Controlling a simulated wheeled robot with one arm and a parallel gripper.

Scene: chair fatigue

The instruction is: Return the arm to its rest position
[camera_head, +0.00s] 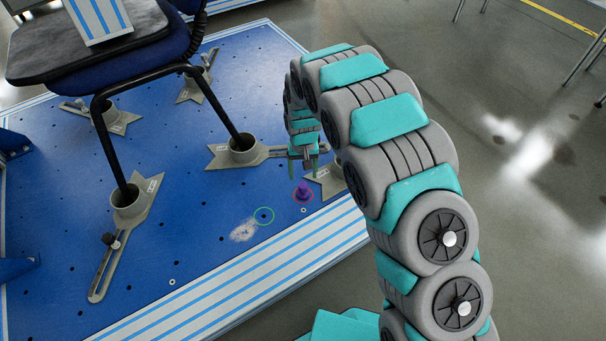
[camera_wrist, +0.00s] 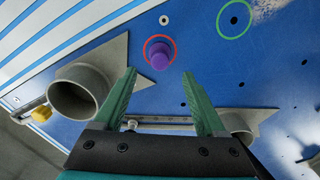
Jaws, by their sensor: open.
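My arm, grey and teal, arches from the lower right over the edge of the blue platform. My gripper (camera_head: 303,160) hangs above the platform near its front edge. In the wrist view, my gripper (camera_wrist: 160,100) has its two green fingers spread apart with nothing between them. A purple peg (camera_head: 303,192) stands on the platform with a red ring around it, just below the gripper. The peg (camera_wrist: 160,58) also shows in the wrist view, beyond the fingertips and apart from them.
A green ring (camera_head: 263,216) circles a hole in the blue platform (camera_head: 190,255). A chair (camera_head: 115,70) stands with its legs in grey clamp cups (camera_head: 236,150). Another clamp cup (camera_wrist: 85,90) is close to the left finger. Open floor (camera_head: 530,230) lies to the right.

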